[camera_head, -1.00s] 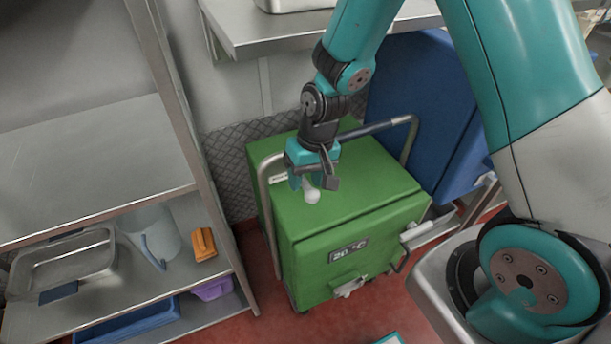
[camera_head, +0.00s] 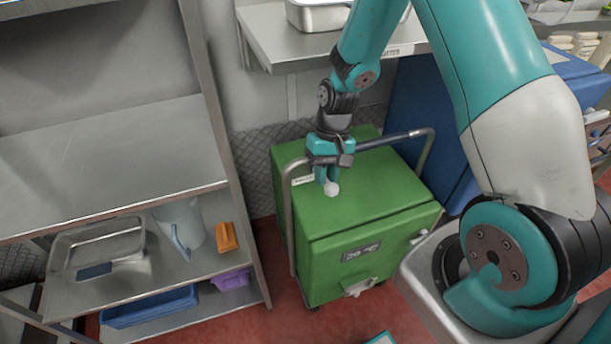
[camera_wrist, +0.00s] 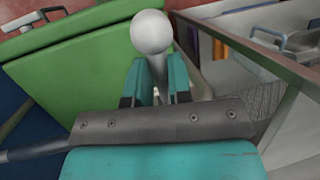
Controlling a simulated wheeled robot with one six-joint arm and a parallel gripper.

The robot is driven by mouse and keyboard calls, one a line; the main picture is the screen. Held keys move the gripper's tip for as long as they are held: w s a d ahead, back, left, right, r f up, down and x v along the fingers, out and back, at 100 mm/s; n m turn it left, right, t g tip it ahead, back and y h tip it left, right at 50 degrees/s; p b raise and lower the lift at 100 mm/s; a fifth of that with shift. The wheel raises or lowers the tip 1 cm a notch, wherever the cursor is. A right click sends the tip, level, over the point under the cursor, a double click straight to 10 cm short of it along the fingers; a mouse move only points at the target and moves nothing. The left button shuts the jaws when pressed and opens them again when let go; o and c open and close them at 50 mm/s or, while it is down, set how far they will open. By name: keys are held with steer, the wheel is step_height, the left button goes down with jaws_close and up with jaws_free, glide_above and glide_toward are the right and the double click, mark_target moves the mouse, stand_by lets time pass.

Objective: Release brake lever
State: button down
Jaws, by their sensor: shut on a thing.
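The brake lever shows as a pale rod with a round white knob (camera_wrist: 151,32) in the wrist view. In the head view the knob (camera_head: 331,189) is at the left part of the green box's top. In the wrist view the fingers (camera_wrist: 156,76) stand on both sides of the rod.
A metal shelf (camera_head: 200,268) with a tray, jug and orange item stands left. A blue container (camera_head: 425,130) is behind right. Red floor shows between shelf and box.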

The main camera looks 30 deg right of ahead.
stand_by(0.3)
steer(key=c, duration=1)
jaws_free()
steer(key=shift+c, duration=0.2)
steer(key=shift+r, duration=0.1)
step_height(320, 180, up, 20)
steer(key=b, duration=0.1)
